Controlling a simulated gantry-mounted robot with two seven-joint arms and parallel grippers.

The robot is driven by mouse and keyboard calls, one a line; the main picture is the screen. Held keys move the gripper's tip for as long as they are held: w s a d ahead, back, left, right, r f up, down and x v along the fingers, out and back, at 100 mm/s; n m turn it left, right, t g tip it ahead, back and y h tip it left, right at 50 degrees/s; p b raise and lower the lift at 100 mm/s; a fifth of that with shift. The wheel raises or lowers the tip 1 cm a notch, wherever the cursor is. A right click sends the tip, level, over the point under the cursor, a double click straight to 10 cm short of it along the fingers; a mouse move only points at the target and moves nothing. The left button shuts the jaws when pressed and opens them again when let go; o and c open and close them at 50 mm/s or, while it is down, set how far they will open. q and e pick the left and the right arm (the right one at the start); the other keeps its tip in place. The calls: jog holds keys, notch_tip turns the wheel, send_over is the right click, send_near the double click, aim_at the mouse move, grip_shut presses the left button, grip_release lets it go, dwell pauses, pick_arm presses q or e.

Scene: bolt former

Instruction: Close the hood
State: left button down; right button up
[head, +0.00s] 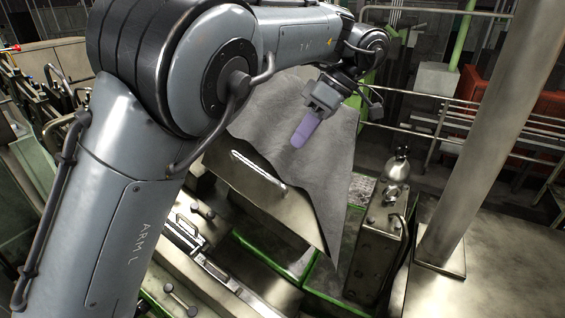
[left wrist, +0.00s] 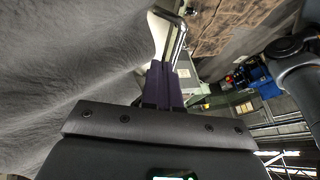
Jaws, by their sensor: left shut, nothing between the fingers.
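The hood (head: 330,165) is a large grey, rough-surfaced cover in the middle of the head view. It stands tilted over the machine, with a smooth front panel (head: 262,205) carrying a slanted pale handle (head: 258,170). My left gripper (head: 298,141) has purple fingers and is shut and empty. In the head view it overlaps the hood's grey upper face; I cannot tell whether it touches. In the left wrist view the shut fingers (left wrist: 162,68) are beside the grey surface (left wrist: 70,60), which fills the left side. My left arm hides part of the hood's left side. My right gripper is not in view.
A green-edged machine bed (head: 275,252) lies below the hood. A metal box (head: 378,245) with a rounded fitting stands to its right, near a thick grey post (head: 480,140). Rails and a red unit (head: 540,115) are behind at the right.

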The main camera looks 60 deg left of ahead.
pick_arm(q)
jog(key=shift+s+d+f, duration=0.1)
jog(key=shift+s+f, duration=2.3)
jog(key=shift+f, duration=0.25)
